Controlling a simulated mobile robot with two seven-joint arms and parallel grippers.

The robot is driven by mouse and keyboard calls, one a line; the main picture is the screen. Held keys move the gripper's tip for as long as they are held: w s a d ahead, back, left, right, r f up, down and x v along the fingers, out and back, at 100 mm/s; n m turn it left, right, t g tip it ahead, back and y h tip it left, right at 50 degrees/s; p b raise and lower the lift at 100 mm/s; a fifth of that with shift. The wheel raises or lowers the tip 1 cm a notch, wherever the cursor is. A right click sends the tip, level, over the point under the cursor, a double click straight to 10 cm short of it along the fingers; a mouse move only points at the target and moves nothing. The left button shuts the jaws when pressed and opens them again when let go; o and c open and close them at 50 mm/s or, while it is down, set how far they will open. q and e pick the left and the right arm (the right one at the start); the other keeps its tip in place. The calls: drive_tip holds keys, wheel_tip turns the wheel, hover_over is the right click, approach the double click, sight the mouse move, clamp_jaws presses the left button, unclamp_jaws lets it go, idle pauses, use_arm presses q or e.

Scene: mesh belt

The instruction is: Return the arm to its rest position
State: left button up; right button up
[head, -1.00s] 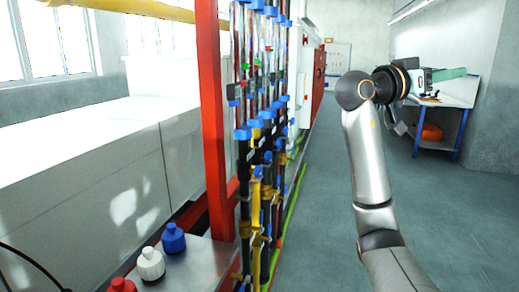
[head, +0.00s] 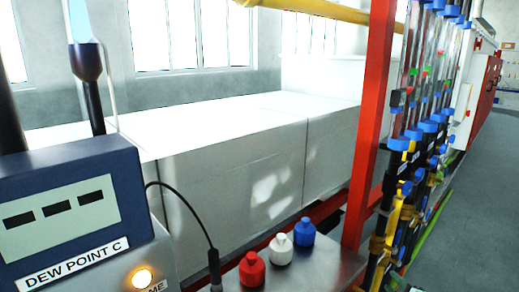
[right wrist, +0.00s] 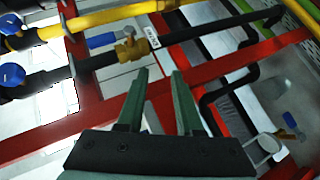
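My right gripper (right wrist: 160,74) shows in the right wrist view with its two green fingers apart and nothing between them. Past its fingertips are a red frame bar (right wrist: 232,66), a yellow pipe (right wrist: 112,15) and a brass fitting on a black pipe (right wrist: 132,46); I cannot tell how far off they are. Neither arm can be made out clearly in the head view now. My left gripper is in neither view.
In the head view, a dew point meter (head: 75,215) stands at the left. Red (head: 252,270), white (head: 280,250) and blue (head: 304,232) bottles stand on a metal shelf. A red post (head: 369,130) and valved pipes (head: 415,130) are at the right. Grey floor (head: 480,215) lies beyond.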

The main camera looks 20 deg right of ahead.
drive_tip(key=s+a+f+g+y, duration=0.25)
drive_tip(key=s+a+f, duration=0.35)
drive_tip(key=s+f, duration=0.3)
drive_tip(key=s+a+f+g+y, duration=0.2)
drive_tip(key=s+a+f+y, duration=0.3)
drive_tip(key=s+f, duration=0.4)
drive_tip(key=a+f+m+t, duration=0.1)
drive_tip(key=a+m, duration=0.7)
drive_tip(key=a, duration=1.1)
drive_tip(key=shift+s+a+f, duration=0.15)
drive_tip(key=shift+s+a, duration=0.15)
